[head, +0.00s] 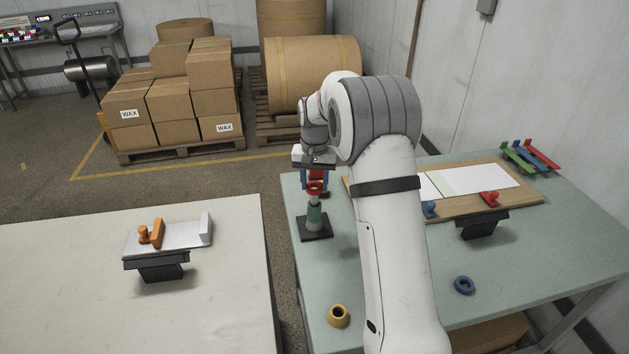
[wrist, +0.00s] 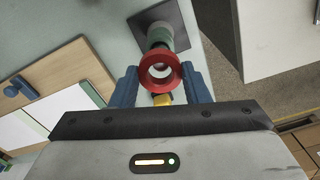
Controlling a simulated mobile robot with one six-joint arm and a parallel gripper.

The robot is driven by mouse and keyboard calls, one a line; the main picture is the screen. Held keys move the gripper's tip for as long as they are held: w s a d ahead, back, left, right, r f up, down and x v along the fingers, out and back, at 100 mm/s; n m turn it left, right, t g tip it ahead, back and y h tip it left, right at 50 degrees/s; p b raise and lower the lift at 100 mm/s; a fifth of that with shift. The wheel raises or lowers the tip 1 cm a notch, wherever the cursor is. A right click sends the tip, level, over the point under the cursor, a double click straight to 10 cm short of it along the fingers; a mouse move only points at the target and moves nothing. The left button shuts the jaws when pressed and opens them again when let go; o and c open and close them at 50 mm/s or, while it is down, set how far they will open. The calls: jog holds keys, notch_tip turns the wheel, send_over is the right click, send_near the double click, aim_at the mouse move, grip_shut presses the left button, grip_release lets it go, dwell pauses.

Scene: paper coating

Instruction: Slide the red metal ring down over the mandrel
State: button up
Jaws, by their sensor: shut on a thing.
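The red metal ring (head: 316,187) is held between the blue fingers of my gripper (head: 316,178), which is shut on it. In the wrist view the red ring (wrist: 160,72) sits between my gripper's blue fingertips (wrist: 161,88). The mandrel (head: 315,217) is a grey-green upright post on a dark square base (head: 315,233) near the left edge of the green table. In the head view the ring is at the mandrel's top end. In the wrist view the mandrel (wrist: 159,36) shows just beyond the ring; I cannot tell whether its tip is inside the ring.
A wooden board (head: 530,195) with paper stands at the right, with coloured bars (head: 530,155) behind. A pale table (head: 60,290) with a metal plate (head: 185,236) is at the left.

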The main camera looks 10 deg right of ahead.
aim_at(315, 191)
jog(key=shift+f+b, duration=1)
jog(key=shift+f, duration=0.75)
jog(key=o, duration=1.1)
jog(key=shift+c, duration=0.2)
jog(key=shift+r+b, duration=0.45)
jog(key=shift+r, duration=3.5)
jog(key=shift+r, duration=0.1)
jog(key=s+r+n+t, duration=0.1)
jog(key=s+r, duration=0.2)
jog(key=s, duration=1)
jog(key=s+r+n+t, duration=0.1)
jog(key=s+r, duration=0.3)
jog(key=s, duration=0.9)
jog(key=s+f+n+t, duration=0.1)
jog(key=s+f, duration=0.3)
jog(key=s, duration=0.6)
jog(key=shift+d, duration=0.45)
